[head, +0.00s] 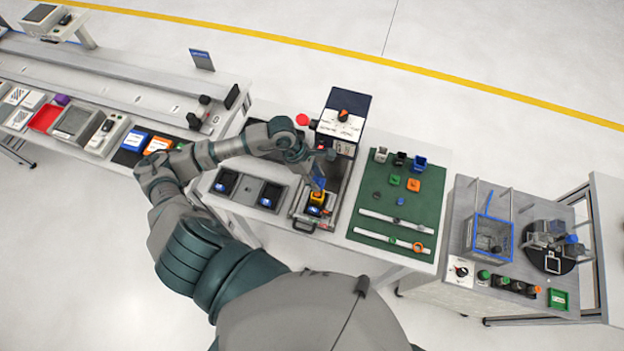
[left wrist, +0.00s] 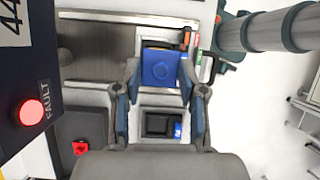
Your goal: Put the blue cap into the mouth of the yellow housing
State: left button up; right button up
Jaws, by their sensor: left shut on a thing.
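The yellow housing (head: 317,198) sits in the fixture of the press-like station at the middle of the table in the head view. My left gripper (head: 319,184) is just above it and covers part of it. In the left wrist view my left gripper (left wrist: 160,80) is shut on the blue cap (left wrist: 160,68), which lies between the two fingertips. The cap hides what is under it there, so I cannot tell whether it touches the housing. My right gripper is not in view.
The station's dark upper box (head: 346,106) stands just behind. A grey tray (head: 248,189) with dark pockets lies left. A green mat (head: 425,207) with small parts lies right. A red button (head: 302,119) is near the back. A red light (left wrist: 31,112) is lit beside the word FAULT.

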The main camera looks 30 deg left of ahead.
pick_arm(q)
jog(key=shift+f+b, duration=1.25)
jog(key=shift+f, duration=1.3)
jog(key=shift+f+b, duration=0.8)
jog(key=shift+b, duration=0.15)
jog(key=shift+f, duration=0.15)
jog(key=o, duration=0.9)
jog(key=shift+a, duration=0.1)
jog(key=v, duration=1.2)
jog(key=shift+f, duration=0.1)
